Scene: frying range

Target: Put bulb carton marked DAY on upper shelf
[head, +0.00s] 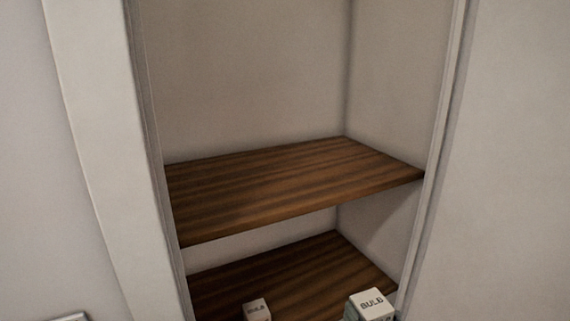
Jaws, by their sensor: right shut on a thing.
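A white-topped carton marked BULB (373,302) is at the bottom right of the head view, with a little greenish side showing below its top. My right gripper (369,317) is shut on this carton at the bottom edge of the view and is mostly cut off. A second, smaller-looking carton marked BULB (257,309) shows left of it, by the lower shelf. No DAY marking is readable on either carton. The upper shelf (290,185) is a bare dark wooden board, above and beyond the held carton. My left gripper is out of view.
The lower shelf (310,272) lies below the upper one. A pale upright (100,150) edges the niche on the left, and a narrow frame (440,150) edges it on the right. The space above the upper shelf is clear.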

